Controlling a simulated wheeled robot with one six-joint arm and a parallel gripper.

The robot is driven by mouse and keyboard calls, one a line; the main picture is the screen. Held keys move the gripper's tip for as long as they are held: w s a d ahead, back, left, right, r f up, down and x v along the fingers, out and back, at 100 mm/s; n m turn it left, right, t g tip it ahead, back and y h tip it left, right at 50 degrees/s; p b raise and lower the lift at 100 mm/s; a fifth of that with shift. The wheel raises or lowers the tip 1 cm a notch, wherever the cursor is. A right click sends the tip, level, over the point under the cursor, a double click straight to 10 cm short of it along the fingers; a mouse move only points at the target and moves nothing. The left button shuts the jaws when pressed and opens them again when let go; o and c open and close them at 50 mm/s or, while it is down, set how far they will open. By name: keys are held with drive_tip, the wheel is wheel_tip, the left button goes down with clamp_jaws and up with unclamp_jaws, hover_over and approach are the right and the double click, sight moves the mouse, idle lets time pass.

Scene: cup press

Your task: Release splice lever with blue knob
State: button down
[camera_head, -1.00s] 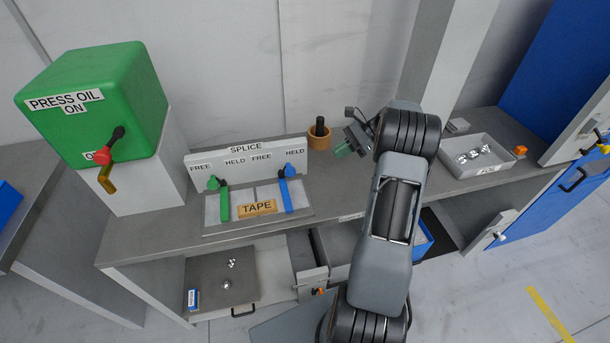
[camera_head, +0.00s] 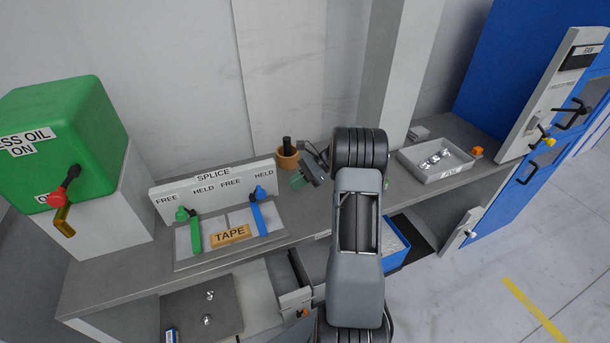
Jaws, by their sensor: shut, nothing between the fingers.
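The splice station's blue-knob lever (camera_head: 259,193) stands on the bench, its knob beneath the right-hand HELD label. A blue strip (camera_head: 259,220) runs down in front of it. The green-knob lever (camera_head: 182,214) stands to its left, nearer its FREE label. A TAPE block (camera_head: 230,234) sits between the two strips. My gripper (camera_head: 297,181) is shut and empty, to the right of the blue knob and apart from it. My arm's wrist hides part of the gripper.
The white label board (camera_head: 215,185) stands behind the levers. A brown cup with a dark peg (camera_head: 288,160) stands just behind my gripper. The green press oil box (camera_head: 70,130) is at left. A grey tray (camera_head: 435,160) of shiny pieces lies at right.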

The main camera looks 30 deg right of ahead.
sight(257, 195)
drive_tip(key=x, duration=0.3)
drive_tip(key=shift+a, duration=0.15)
drive_tip(key=a, duration=0.3)
drive_tip(key=shift+w+r+p, duration=0.25)
drive_tip(key=shift+w+p, duration=0.05)
drive_tip(key=shift+p, duration=0.1)
drive_tip(key=shift+w+a+r, duration=0.1)
drive_tip(key=shift+w+a, duration=0.05)
drive_tip(key=shift+a, duration=0.4)
